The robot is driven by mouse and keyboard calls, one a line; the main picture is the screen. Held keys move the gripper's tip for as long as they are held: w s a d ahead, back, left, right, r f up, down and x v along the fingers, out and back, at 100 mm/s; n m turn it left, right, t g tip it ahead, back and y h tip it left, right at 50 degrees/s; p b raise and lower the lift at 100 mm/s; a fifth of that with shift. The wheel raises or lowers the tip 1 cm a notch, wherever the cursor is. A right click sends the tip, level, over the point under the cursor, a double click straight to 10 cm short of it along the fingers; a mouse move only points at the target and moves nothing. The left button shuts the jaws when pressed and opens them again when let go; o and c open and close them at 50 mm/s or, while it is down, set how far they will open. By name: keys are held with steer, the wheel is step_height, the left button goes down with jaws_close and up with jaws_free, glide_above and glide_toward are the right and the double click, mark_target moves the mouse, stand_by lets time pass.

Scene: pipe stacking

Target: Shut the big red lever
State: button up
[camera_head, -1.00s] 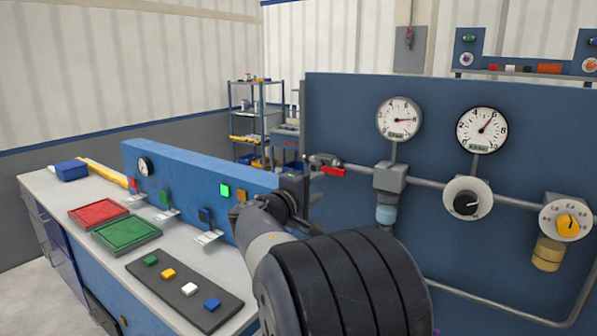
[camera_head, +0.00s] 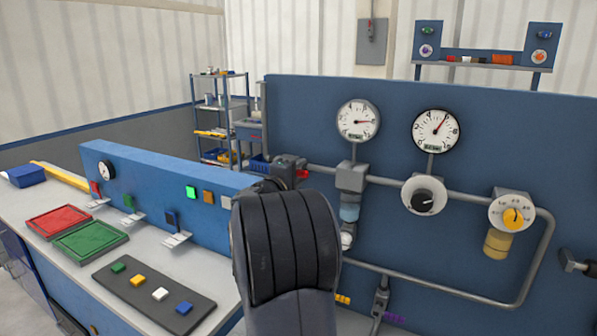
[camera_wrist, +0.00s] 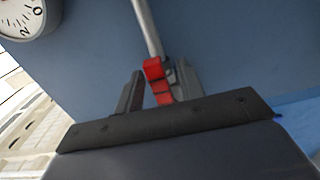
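The red lever (camera_head: 302,174) sits on the pipe at the left part of the blue panel. Only a small red bit of it shows in the head view, beside my gripper and wrist. In the wrist view the red lever (camera_wrist: 153,69) stands between the two dark fingers of my gripper (camera_wrist: 158,88). A gap shows between the lever and the left finger. The right finger is close beside the lever; I cannot tell whether it touches. The fingers are apart. The valve body is mostly hidden.
A grey pipe (camera_head: 385,181) runs right from the lever past gauges and dials. A lower pipe (camera_head: 430,285) crosses beneath. The workbench (camera_head: 60,270) with red and green trays and a blue ledge (camera_head: 160,170) lies left of my arm.

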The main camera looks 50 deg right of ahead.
jaws_close()
stand_by(0.3)
stand_by(0.3)
